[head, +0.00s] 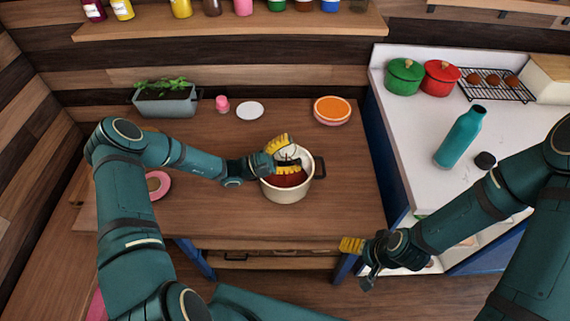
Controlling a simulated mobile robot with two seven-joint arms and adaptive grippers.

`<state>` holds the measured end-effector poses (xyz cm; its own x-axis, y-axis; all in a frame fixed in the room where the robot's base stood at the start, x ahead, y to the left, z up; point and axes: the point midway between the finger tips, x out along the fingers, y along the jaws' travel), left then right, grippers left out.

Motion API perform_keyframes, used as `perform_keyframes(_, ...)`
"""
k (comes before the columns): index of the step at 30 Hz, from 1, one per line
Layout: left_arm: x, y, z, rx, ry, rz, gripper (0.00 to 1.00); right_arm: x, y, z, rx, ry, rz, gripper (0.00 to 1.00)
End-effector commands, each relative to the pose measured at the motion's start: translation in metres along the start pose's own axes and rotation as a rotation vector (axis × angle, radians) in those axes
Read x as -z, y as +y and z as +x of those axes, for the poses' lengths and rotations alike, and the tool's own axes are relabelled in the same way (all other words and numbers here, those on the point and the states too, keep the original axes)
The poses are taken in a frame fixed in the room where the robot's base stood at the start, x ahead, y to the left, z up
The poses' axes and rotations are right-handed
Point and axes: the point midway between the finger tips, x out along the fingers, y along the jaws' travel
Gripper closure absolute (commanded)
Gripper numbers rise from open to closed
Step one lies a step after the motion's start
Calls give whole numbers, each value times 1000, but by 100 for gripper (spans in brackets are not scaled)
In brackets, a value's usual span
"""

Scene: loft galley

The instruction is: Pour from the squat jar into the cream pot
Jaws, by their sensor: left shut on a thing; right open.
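The cream pot (288,192) stands on the wooden table, with dark handles and red contents showing inside. My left gripper (287,158) is over the pot's mouth, its yellow fingers shut on a small pale thing (293,152), which seems to be the squat jar. The fingers hide most of it. It looks tilted over the pot, but I cannot tell whether anything is flowing. My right gripper (358,262) is open and empty, off the table's front right corner.
A planter (165,104), a small pink item (222,104), a white disc (250,111) and an orange-topped round dish (332,110) stand along the table's back. A pink ring (158,185) lies left. The right counter holds a teal bottle (461,136). The table's front is clear.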

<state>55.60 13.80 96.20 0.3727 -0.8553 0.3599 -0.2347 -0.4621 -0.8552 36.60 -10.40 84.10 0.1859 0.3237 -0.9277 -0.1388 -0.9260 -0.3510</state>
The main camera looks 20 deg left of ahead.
Motion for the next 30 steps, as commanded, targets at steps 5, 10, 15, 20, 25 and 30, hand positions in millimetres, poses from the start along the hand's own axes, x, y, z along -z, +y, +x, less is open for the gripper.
perform_keyframes(5,0,-2,0,9,-4,-17,80,0,0,-2,0,0,0,19)
perform_keyframes(10,-1,-2,0,15,-8,-35,80,0,-1,-3,1,0,0,19)
perform_keyframes(15,-1,-3,0,22,-12,-51,80,0,-1,-4,1,0,0,19)
perform_keyframes(20,-2,-4,0,28,-16,-67,80,1,-2,-5,1,0,0,19)
perform_keyframes(25,-2,-5,0,35,-20,-84,80,1,-2,-6,1,0,0,19)
perform_keyframes(30,-3,-6,0,42,-25,-100,80,1,-2,-7,1,0,0,19)
